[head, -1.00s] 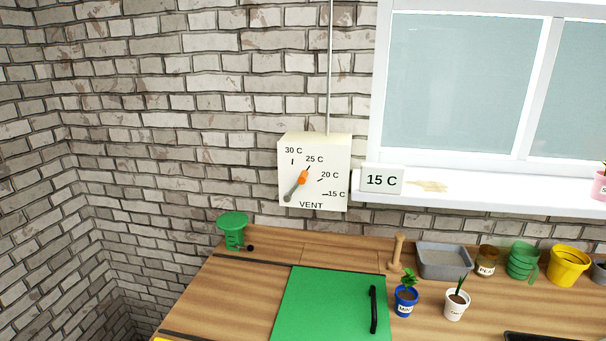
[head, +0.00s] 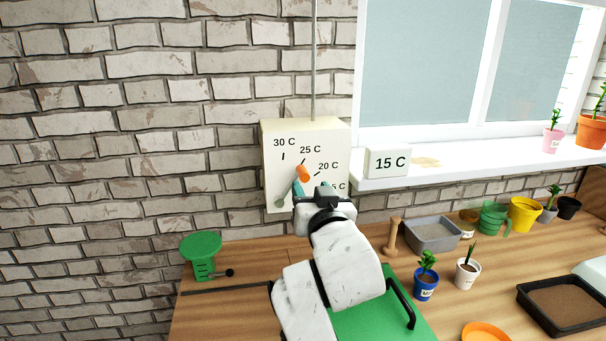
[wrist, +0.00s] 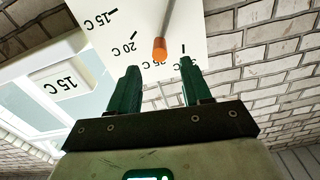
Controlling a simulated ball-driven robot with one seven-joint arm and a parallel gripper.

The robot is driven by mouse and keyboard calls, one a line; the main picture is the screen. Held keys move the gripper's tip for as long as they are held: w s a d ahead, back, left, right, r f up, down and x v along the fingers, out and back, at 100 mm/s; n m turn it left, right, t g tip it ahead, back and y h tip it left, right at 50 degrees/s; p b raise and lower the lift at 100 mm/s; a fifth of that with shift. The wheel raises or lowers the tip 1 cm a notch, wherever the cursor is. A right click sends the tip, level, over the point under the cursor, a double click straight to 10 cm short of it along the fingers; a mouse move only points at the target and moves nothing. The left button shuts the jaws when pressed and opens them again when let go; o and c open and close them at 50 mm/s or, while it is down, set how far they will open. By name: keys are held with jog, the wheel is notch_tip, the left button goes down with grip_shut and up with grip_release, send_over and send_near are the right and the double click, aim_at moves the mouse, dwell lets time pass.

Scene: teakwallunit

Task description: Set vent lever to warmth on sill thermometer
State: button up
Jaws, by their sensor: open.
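The vent box (head: 277,168) is a cream dial on the brick wall, marked 30, 25, 20 and 15 C. Its grey lever with an orange tip (head: 304,172) points near the 25 C mark. The sill thermometer (head: 388,162) is a white block reading 15 C. My gripper (head: 310,187) is open in front of the dial and hides part of the 15 C label and the lower lever. In the wrist view, where the dial appears upside down, the orange tip (wrist: 160,50) shows between and beyond the open fingers (wrist: 159,85), with no visible contact.
The white sill (head: 450,165) is to the right. Below, the wooden bench holds a green stand (head: 201,255), a wooden peg (head: 392,238), a grey tray (head: 433,235), a blue pot (head: 426,284) and a white pot (head: 467,273). A green panel (head: 360,318) with a black handle lies under my arm.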

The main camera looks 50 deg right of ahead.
aim_at(306, 181)
jog(key=p+x, duration=0.1)
jog(key=x, duration=0.6)
jog(key=shift+w+d, duration=0.1)
jog(key=shift+w, duration=0.1)
grip_shut()
dwell(0.5)
